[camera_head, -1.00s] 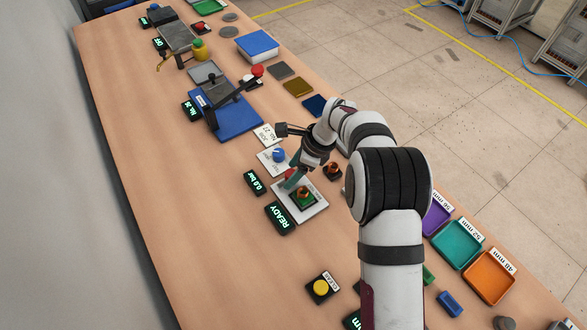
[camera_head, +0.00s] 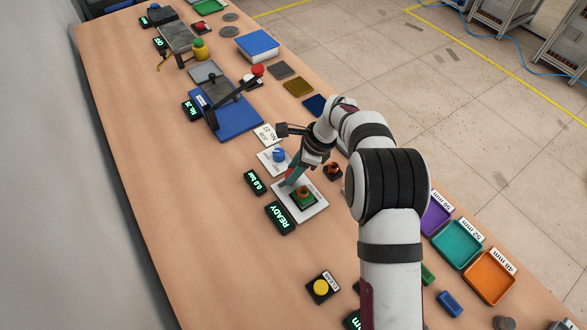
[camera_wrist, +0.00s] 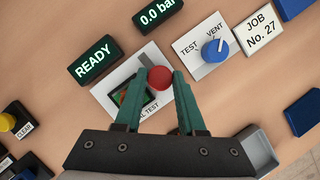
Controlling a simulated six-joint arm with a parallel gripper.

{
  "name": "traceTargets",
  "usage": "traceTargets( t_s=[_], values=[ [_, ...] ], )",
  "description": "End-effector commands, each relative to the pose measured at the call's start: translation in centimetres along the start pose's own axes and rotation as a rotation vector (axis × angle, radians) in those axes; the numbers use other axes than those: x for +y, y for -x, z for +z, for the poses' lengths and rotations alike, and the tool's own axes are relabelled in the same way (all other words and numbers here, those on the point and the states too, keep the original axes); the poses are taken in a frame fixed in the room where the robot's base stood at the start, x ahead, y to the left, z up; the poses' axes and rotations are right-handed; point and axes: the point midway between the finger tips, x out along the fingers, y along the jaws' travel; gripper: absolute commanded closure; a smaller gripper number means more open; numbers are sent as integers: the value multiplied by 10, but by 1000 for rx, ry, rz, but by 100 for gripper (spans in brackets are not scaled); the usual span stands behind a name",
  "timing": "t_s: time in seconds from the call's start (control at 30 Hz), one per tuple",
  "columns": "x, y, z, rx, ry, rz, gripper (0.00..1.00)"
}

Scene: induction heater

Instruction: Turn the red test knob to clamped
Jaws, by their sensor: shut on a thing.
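The red test knob (camera_wrist: 158,78) sits at the edge of a white test plate (camera_head: 318,208). A grey bar shows beside the knob, reaching toward the upper left in the wrist view. My gripper (camera_wrist: 160,80) has its two teal fingers around the knob, one on each side, shut on it. In the head view my gripper (camera_head: 292,178) reaches down over the plate, and its fingers hide most of the knob. A green nest with a copper-coloured part (camera_head: 304,192) stands on the plate, partly hidden by the left finger in the wrist view.
A READY display (camera_head: 281,217) and a 0.0 bar display (camera_head: 255,182) stand beside the plate. A blue TEST/VENT knob (camera_wrist: 215,51) is close by, its white mark toward VENT. Another copper-coloured part (camera_head: 332,170) stands near my wrist. The table is clear toward the wall.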

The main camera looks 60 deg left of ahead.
Motion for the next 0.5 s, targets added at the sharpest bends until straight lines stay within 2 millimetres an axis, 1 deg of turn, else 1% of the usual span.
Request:
traceTargets(
  t_s=[0.17, 0.5],
  values=[
    [-1, 0, 0, 0, 103, 44, 100],
    [-3, 0, 0, 1, 371, 154, 100]
  ],
)
